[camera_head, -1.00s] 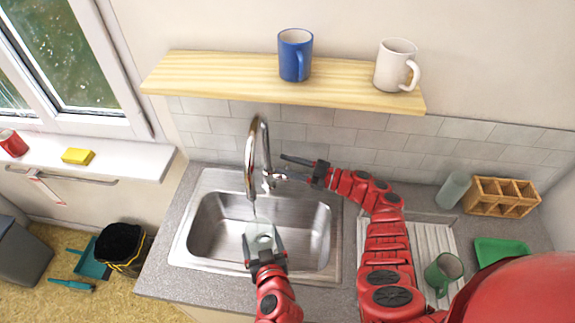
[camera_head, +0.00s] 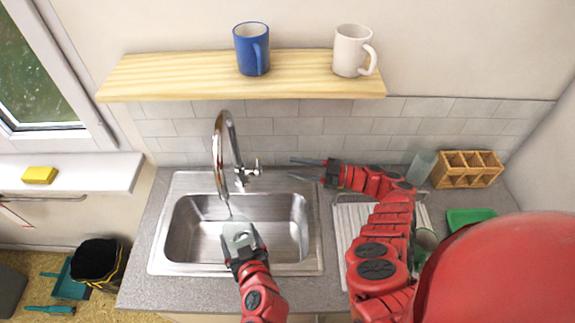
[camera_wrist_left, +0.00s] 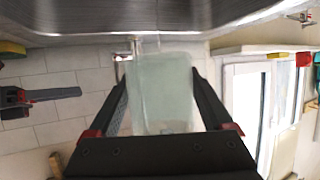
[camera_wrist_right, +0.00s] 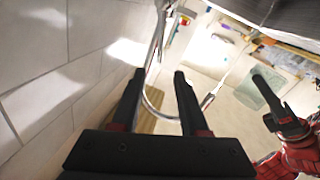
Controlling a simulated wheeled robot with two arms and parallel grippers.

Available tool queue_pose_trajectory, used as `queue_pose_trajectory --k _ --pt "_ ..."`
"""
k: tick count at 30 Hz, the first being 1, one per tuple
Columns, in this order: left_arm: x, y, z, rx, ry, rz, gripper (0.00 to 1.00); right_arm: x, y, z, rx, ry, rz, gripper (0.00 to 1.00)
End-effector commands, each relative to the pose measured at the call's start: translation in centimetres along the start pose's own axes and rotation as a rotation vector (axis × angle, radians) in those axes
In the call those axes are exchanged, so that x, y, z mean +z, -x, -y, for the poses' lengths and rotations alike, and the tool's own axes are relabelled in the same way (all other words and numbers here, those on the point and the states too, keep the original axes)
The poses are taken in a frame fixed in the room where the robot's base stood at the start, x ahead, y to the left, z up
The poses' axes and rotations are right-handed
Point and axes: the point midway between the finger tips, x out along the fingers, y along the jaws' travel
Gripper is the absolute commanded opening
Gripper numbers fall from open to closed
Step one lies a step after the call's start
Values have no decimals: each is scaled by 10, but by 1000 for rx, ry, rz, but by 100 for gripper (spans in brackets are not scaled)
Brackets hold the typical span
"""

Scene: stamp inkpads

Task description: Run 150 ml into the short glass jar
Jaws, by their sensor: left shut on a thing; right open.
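The short glass jar (camera_head: 238,231) is pale and clear. My left gripper (camera_head: 243,249) is shut on it and holds it over the sink, below the spout of the tap (camera_head: 220,150). A thin pale streak, looking like water, runs from the spout toward the jar. In the left wrist view the jar (camera_wrist_left: 162,92) sits between the fingers; I cannot read a level or marks on it. It also shows in the right wrist view (camera_wrist_right: 247,90). My right gripper (camera_head: 302,169) is open and empty, apart from and right of the tap's lever (camera_head: 250,170).
The steel sink (camera_head: 310,262) lies under the jar. At right stand a taller glass (camera_head: 420,166), a wooden rack (camera_head: 466,170), a green tray (camera_head: 470,216) and a partly hidden green mug (camera_head: 427,238). A shelf (camera_head: 200,80) above holds a blue mug (camera_head: 252,50) and a white mug (camera_head: 352,52).

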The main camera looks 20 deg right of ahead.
Motion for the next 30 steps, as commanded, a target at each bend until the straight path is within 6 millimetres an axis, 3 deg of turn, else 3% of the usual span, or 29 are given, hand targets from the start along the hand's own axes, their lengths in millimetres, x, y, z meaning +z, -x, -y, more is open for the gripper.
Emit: queue_pose_trajectory --k 6,14,20,24,30 --pt "0 0 0 0 0 -1 16 0 1 0 1 0 0 44" --pt "0 0 0 0 0 -1 16 -6 1 -9 41 -113 -14 0" --pt "0 0 0 0 0 -1 16 -33 3 -28 126 -476 -108 0" --pt "0 0 0 0 0 -1 16 -54 4 -32 150 -815 -215 0" --pt "0 0 0 0 0 -1 16 -28 -1 -5 207 -1195 -239 0"
